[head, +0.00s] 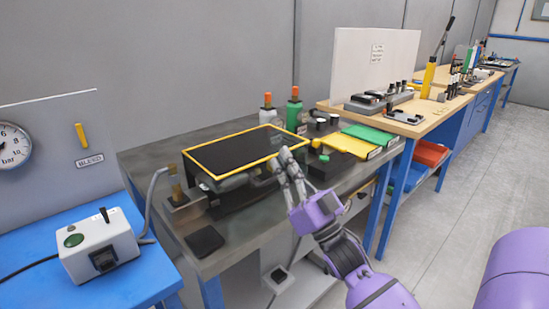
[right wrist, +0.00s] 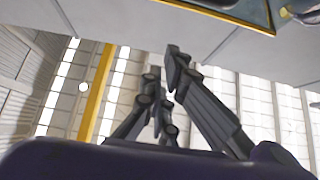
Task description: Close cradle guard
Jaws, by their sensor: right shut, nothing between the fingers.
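The cradle guard (head: 232,148) is a dark panel with a yellow frame, lying roughly level, slightly tilted, over the dark cradle (head: 235,198) on the grey bench. I cannot tell whether it is fully seated. My right gripper (head: 285,160) is shut and empty at the guard's right front edge; I cannot tell whether it touches. In the right wrist view the gripper's fingers (right wrist: 175,72) point up, below and left of a dark panel with a yellow edge (right wrist: 245,12), which looks like the guard. My left gripper is not in view.
A green bottle (head: 294,112) and a grey one (head: 267,112) stand behind the guard. Yellow (head: 348,144) and green (head: 368,134) trays lie to the right. A control box (head: 98,245) sits on the blue table at left. A black pad (head: 204,241) lies on the bench's front left.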

